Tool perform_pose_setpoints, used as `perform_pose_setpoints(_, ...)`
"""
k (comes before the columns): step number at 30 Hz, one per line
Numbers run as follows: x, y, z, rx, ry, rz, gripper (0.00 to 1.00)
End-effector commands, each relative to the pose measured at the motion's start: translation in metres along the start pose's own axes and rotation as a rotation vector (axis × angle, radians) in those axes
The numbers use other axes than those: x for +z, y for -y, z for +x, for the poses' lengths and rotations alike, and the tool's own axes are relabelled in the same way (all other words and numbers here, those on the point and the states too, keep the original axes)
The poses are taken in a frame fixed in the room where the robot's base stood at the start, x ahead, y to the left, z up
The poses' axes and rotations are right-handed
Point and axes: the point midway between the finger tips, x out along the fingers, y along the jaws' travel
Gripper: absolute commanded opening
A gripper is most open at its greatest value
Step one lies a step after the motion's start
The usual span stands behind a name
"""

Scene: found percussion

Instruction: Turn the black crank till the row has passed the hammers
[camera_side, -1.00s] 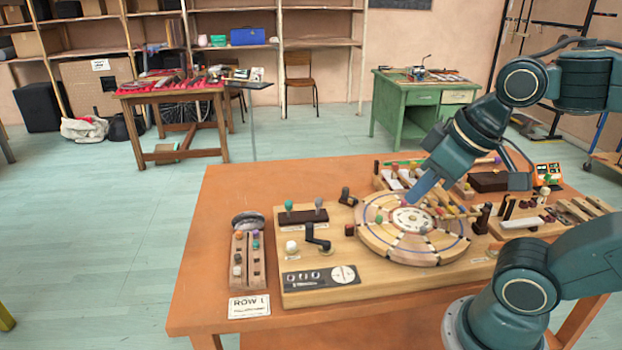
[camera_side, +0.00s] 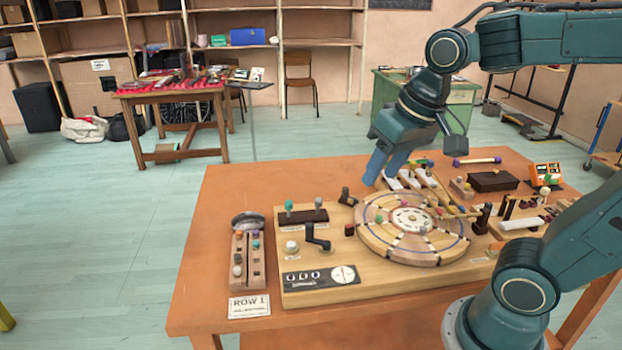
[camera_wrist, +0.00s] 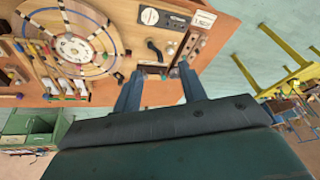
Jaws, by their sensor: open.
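The black crank (camera_side: 316,238) stands on the wooden board (camera_side: 310,270), left of the round wooden disc (camera_side: 375,238). The crank also shows in the wrist view (camera_wrist: 154,48). Small coloured pegs sit on the disc. The hammers (camera_side: 430,184) with pale heads are lined up behind the disc. My gripper (camera_side: 381,168) is open and empty above the back of the board, behind and right of the crank and apart from it. In the wrist view its two fingers (camera_wrist: 158,78) point toward the crank side of the board.
A peg rack (camera_side: 248,262) and a "ROW 1" card (camera_side: 249,306) lie left of the board. A dark block with two knobs (camera_side: 303,216) stands just behind the crank. A counter panel (camera_side: 320,277) is in front.

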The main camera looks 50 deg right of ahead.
Motion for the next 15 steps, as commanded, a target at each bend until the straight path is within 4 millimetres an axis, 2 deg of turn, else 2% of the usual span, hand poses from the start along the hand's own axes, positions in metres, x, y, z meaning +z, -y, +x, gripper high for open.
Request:
perform_pose_setpoints(8,-0.048,0.004,0.027,0.041,0.089,0.210,0.41)
perform_pose_setpoints(15,-0.085,0.004,0.060,0.086,0.158,0.390,0.41)
